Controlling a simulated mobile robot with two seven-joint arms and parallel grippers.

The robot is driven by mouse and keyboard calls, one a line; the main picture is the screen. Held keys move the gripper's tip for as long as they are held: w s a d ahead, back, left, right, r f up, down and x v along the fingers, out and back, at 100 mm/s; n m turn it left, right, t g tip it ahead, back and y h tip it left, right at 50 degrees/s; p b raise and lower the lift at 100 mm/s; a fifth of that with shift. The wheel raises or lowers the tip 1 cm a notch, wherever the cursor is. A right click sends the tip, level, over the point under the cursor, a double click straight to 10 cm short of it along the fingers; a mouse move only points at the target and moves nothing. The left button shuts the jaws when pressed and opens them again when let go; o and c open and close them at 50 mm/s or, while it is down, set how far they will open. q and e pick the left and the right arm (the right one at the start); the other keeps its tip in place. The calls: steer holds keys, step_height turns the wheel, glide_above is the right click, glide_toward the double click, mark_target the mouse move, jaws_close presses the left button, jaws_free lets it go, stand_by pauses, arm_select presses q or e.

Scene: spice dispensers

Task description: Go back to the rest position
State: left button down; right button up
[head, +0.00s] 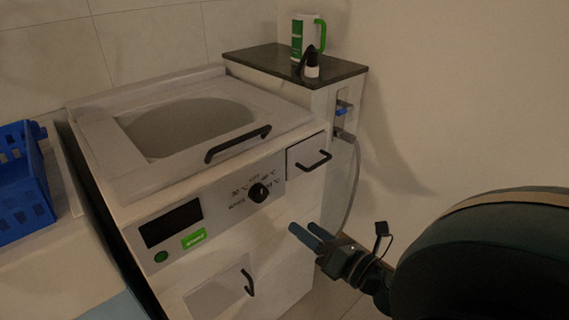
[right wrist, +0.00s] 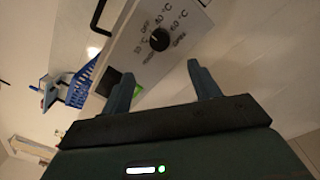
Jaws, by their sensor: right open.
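My right gripper (head: 301,230) is in front of the white washing machine (head: 225,225), low and to the right of its control panel. In the right wrist view my right gripper (right wrist: 163,62) has its two fingers apart with nothing between them. The black dial (right wrist: 159,39) of the machine shows beyond the fingertips. The fingers look apart from the machine, though the exact gap cannot be told. The dial (head: 259,192) also shows in the head view. My left gripper is not in view.
The machine's lid has a black handle (head: 238,144); its small drawer (head: 308,157) looks shut. A dark-topped cabinet (head: 296,65) behind it holds a white and green container (head: 303,38) and a small black-and-white bottle (head: 311,69). A blue basket (head: 22,185) stands left. A hose (head: 352,190) hangs right.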

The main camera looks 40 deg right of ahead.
steer(key=s+a+f+m+g+y, duration=0.1)
steer(key=s+a+m+g, duration=0.1)
steer(key=a+m, duration=0.55)
steer(key=s+a+f+m+g, duration=0.1)
steer(key=s+a+m, duration=0.3)
steer(key=m, duration=0.7)
steer(key=s+a+f+m+g+y, duration=0.1)
steer(key=a+f+m+g, duration=0.1)
steer(key=a+m, duration=0.7)
arm_select(q)
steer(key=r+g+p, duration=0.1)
steer(key=p, duration=0.4)
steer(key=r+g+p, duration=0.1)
steer(key=p, duration=0.5)
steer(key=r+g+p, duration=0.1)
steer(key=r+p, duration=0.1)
steer(key=p, duration=0.3)
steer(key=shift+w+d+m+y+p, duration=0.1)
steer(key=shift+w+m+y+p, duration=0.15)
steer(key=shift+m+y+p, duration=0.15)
arm_select(e)
steer(key=r+g, duration=0.1)
steer(key=d+r, duration=0.1)
steer(key=r, duration=0.1)
steer(key=w+d+r+g+h, duration=0.1)
steer(key=shift+r+n+g, duration=0.25)
steer(key=shift+n+g, duration=0.05)
steer(key=shift+n, duration=0.05)
